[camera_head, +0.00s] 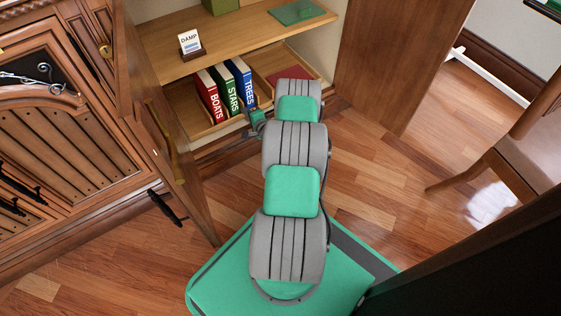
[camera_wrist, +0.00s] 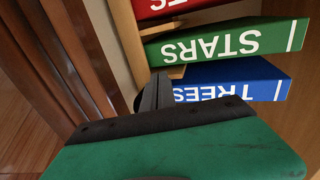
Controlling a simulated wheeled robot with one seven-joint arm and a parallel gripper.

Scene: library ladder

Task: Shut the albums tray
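The albums tray (camera_head: 212,135) is a light wooden tray low in the open cabinet, standing some way out from under the shelf. It holds a red BOATS album (camera_head: 210,97), a green STARS album (camera_head: 228,90) and a blue TREES album (camera_head: 243,80), all upright. My gripper (camera_head: 256,117) is at the tray's front, near its right end, partly hidden by my arm. In the wrist view the dark fingers (camera_wrist: 156,92) are together, close to the tray's wooden front (camera_wrist: 125,30) and the TREES album (camera_wrist: 235,80). Whether they touch the tray is unclear.
The cabinet's left door (camera_head: 180,165) and right door (camera_head: 395,65) stand open. A shelf (camera_head: 235,33) above carries a DAMP sign (camera_head: 190,43) and a green flat item (camera_head: 298,12). A red book (camera_head: 287,76) lies right of the albums. A chair (camera_head: 510,160) stands right.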

